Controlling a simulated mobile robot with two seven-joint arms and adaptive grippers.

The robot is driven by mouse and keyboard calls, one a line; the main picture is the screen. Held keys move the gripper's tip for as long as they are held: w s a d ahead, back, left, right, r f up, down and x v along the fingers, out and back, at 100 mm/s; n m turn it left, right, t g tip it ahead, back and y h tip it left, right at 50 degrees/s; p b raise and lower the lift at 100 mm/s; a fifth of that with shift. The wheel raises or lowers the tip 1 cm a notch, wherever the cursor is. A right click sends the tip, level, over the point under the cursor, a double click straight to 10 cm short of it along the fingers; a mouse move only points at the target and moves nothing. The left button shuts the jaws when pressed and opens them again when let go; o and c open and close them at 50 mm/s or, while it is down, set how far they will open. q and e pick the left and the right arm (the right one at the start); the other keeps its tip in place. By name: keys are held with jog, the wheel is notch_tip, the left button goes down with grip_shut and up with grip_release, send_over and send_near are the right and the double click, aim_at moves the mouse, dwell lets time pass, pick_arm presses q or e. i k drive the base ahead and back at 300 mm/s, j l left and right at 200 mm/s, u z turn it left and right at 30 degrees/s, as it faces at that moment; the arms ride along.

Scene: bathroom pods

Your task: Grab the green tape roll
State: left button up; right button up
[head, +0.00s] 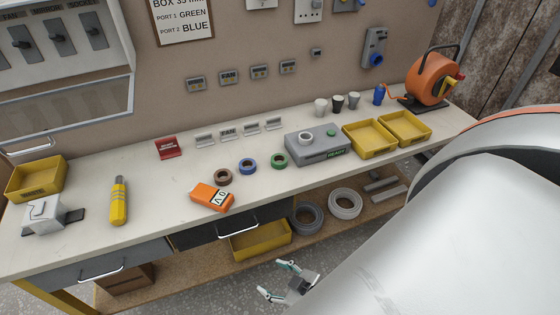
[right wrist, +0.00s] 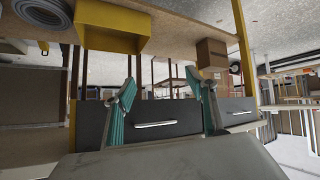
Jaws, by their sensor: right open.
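The green tape roll (head: 279,160) lies flat on the workbench top (head: 150,240), left of the grey device box. A blue tape roll (head: 247,166) and a brown tape roll (head: 223,177) lie to its left. My right gripper (head: 277,279) is open and empty, in front of the bench and below its top, well apart from the green roll. In the right wrist view its two teal-padded fingers (right wrist: 168,105) stand spread before the drawer fronts. The green roll does not show in that view. My left gripper is not in view.
An orange multimeter (head: 212,196) lies near the front edge. A grey device box (head: 317,146) and yellow bins (head: 369,138) stand to the right. Below, the lower shelf holds a yellow bin (head: 260,241) and cable coils (head: 345,203). Drawers with handles (head: 239,231) line the front.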

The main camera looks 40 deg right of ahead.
aim_at(278, 156)
jog(key=l+z, duration=0.1)
jog(key=z, duration=1.15)
jog(key=i+j, duration=0.05)
